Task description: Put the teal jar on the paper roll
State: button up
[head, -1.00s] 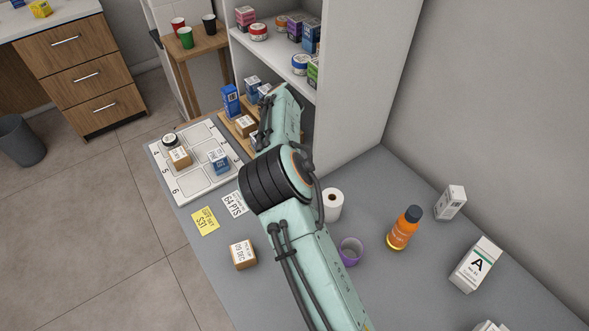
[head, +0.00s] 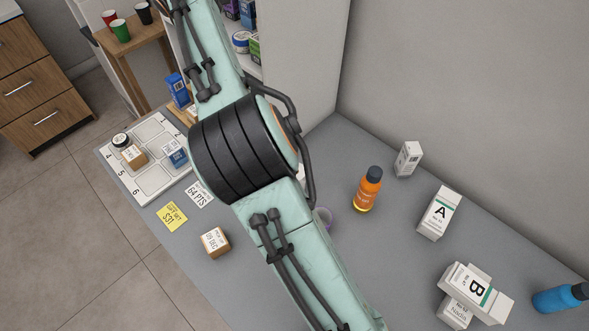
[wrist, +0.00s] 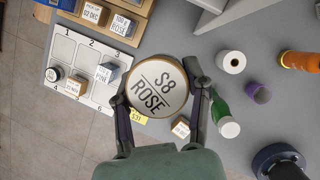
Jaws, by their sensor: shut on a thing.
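In the wrist view my gripper (wrist: 160,76) is shut on a round jar (wrist: 156,100), held above the counter. In the head view my arm covers nearly all of the roll, and the gripper is out of sight.
A green bottle (wrist: 217,108) and a purple ring-like cup (wrist: 257,93) stand near the roll. An orange bottle (head: 367,189) and white boxes (head: 439,213) are farther right. A numbered tray (head: 153,182) with small items lies left. A shelf wall (head: 305,70) rises behind.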

jog(key=s+d+f+m+g+h, duration=0.2)
jog(key=s+d+m+g+h, duration=0.15)
jog(key=s+d+m, duration=1.2)
jog(key=w+f, duration=0.3)
jog(key=f, duration=0.2)
jog(key=w+a+f+n, duration=0.1)
jog(key=w+f, duration=0.2)
jog(key=f, duration=0.2)
jog(key=w+f+n, duration=0.1)
jog(key=w+f, duration=0.2)
jog(key=f, duration=0.2)
jog(key=shift+a+n, duration=0.15)
jog(key=shift+n, duration=0.1)
jog(key=shift+w+f, duration=0.15)
jog(key=shift+f, duration=1.6)
jog(key=shift+f, duration=0.1)
jog(key=o, duration=1.2)
jog(key=shift+f, duration=0.1)
